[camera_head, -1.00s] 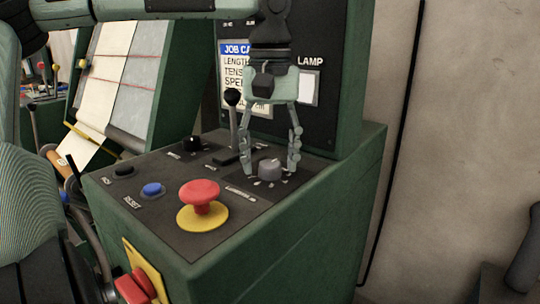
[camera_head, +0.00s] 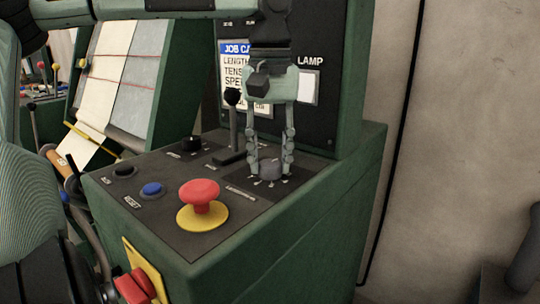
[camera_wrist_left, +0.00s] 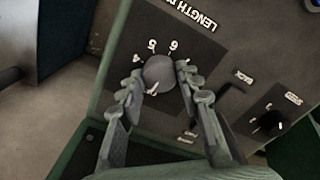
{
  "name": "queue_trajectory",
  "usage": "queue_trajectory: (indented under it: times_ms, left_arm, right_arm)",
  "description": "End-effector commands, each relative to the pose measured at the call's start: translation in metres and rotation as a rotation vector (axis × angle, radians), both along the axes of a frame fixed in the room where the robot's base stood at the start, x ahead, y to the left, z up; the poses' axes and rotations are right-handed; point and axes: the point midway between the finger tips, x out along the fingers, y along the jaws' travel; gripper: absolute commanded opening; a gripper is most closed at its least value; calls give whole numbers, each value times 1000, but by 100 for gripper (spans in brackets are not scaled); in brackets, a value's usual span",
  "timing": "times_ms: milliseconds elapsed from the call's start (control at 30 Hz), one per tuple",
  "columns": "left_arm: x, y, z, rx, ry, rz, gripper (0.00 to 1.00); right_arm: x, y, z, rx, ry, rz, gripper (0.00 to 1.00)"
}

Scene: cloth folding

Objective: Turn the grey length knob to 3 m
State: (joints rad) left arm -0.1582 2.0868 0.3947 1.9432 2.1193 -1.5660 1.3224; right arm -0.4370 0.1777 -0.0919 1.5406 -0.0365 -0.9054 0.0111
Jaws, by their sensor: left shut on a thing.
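The grey length knob (camera_head: 271,168) stands on the sloped top of the green control console, with dial marks around it. My left gripper (camera_head: 270,172) points down over it, with one finger on each side, shut on the knob. In the left wrist view the grey knob (camera_wrist_left: 158,72) sits between the fingertips of my left gripper (camera_wrist_left: 158,78). The numbers 4, 5 and 6 show around its far side. A pale mark shows on the knob's lower edge; the number it points to cannot be read. My right gripper is not in view.
A red mushroom button (camera_head: 200,196) on a yellow base stands in front of the knob. A black lever (camera_head: 233,125) rises close to the left of my gripper. A black knob (camera_head: 191,144) and blue button (camera_head: 152,189) lie further left. The job card (camera_head: 233,65) is behind.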

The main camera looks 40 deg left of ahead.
Motion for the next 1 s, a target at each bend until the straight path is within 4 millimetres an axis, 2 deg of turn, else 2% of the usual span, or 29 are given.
queue_trajectory:
  times_ms: [600, 1000]
  left_arm:
    - [0, 0, 1, 0, -2, -487, 5]
    - [0, 0, 1, 2, -2, -670, 5]
  right_arm:
    - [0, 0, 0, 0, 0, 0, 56]
    - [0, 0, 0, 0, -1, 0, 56]
